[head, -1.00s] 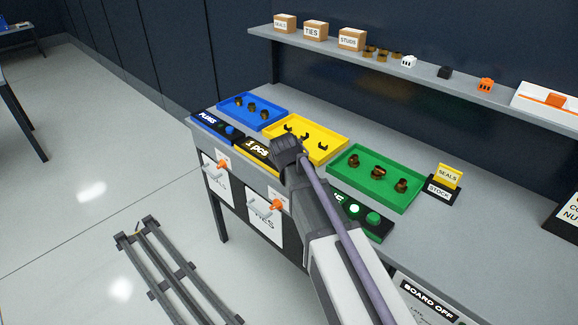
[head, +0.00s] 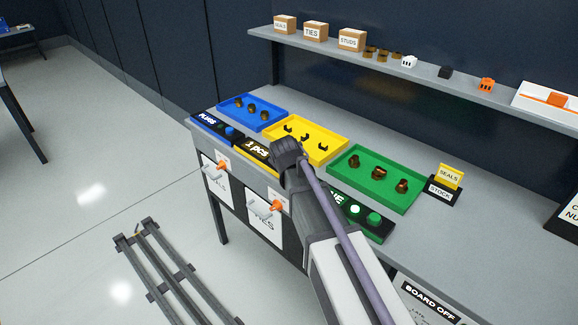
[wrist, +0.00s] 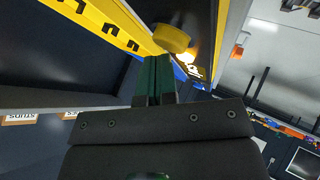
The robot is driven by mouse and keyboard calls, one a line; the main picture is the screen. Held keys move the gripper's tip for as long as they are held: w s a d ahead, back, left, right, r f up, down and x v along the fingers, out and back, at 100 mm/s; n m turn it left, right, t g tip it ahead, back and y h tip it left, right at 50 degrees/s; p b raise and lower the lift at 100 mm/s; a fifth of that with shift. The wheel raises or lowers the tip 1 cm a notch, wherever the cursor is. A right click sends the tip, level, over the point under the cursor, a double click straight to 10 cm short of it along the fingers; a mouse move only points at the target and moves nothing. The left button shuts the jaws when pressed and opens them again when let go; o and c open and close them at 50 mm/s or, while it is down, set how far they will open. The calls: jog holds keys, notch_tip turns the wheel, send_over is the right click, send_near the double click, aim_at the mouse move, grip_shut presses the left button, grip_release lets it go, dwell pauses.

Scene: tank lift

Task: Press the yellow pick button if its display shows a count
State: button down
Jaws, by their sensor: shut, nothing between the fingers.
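The yellow tray's black panel has a display (head: 256,150) reading "1 pcs" in the head view. The yellow pick button (wrist: 172,39) shows in the wrist view, just beyond my fingertips, beside a glowing lamp (wrist: 190,50). In the head view my gripper hides the button. My gripper (head: 282,162) is shut and empty, at the right end of the yellow panel. Its closed fingers (wrist: 158,62) point at the button in the wrist view; I cannot tell whether they touch it. The yellow tray (head: 325,157) behind holds several small black parts.
A blue tray (head: 277,120) with the PLUGS panel (head: 207,121) lies left. A green tray (head: 373,204) lies right; its panel has a lit lamp (head: 355,209) and green button (head: 374,218). A shelf (head: 420,70) runs above.

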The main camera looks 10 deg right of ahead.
jog(key=shift+f, duration=0.15)
dwell(0.3)
jog(key=shift+r+p, duration=0.8)
jog(key=shift+r, duration=0.15)
notch_tip(320, 180, up, 5)
jog(key=p, duration=0.5)
